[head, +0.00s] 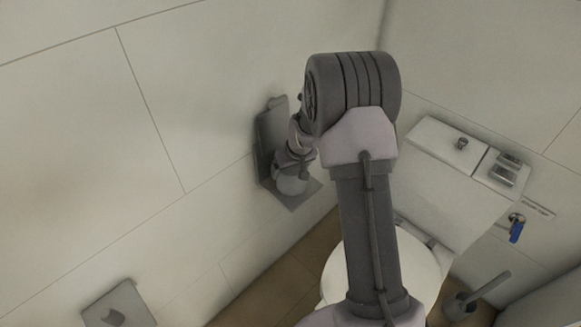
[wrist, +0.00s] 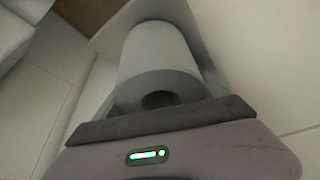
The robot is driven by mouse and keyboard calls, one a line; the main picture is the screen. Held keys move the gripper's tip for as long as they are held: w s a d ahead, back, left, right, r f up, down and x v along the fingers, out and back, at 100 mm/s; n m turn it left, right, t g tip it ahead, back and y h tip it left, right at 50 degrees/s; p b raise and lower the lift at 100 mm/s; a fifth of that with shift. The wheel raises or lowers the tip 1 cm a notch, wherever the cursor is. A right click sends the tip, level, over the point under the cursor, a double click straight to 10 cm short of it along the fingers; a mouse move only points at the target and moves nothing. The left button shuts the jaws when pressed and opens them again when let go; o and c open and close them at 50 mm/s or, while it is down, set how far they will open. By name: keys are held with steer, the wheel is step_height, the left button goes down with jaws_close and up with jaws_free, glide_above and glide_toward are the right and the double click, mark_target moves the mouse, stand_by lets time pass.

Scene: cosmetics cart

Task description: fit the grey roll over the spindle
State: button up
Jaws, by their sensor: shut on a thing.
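The grey roll (wrist: 158,62) fills the middle of the wrist view. Its end with the dark core hole faces the camera. My gripper (wrist: 160,112) is shut on the roll, its dark jaw edge crossing just below that end. In the head view my gripper (head: 291,178) is at the wall holder, in front of its upright grey back plate (head: 270,128) and above its flat grey base (head: 306,193). The spindle is hidden in both views, so I cannot tell whether the roll is around it or beside it.
A white toilet with its cistern (head: 450,185) stands right of my arm. A blue-handled valve (head: 516,229) and a toilet brush (head: 480,292) are farther right. A grey wall fitting (head: 118,305) is at the lower left. The tiled wall between it and the holder is clear.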

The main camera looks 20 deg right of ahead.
steer(key=shift+f, duration=0.2)
steer(key=o, duration=1.3)
steer(key=p+v, duration=0.6)
steer(key=v, duration=1.1)
steer(key=shift+r+p, duration=0.25)
steer(key=shift+p, duration=0.05)
steer(key=s+a+r+m, duration=0.1)
steer(key=s+a+r, duration=0.55)
steer(key=r, duration=0.45)
steer(key=s+a+r+m, duration=0.1)
steer(key=s+a+r, duration=0.1)
steer(key=s, duration=0.4)
steer(key=s+a+r+m+y, duration=0.1)
steer(key=s+a+r, duration=0.1)
steer(key=s+a, duration=0.2)
steer(key=s+a+r+m+t+y, duration=0.1)
steer(key=s+a+r, duration=0.1)
steer(key=s, duration=0.8)
steer(key=shift+a+r, duration=0.3)
steer(key=shift+a, duration=0.25)
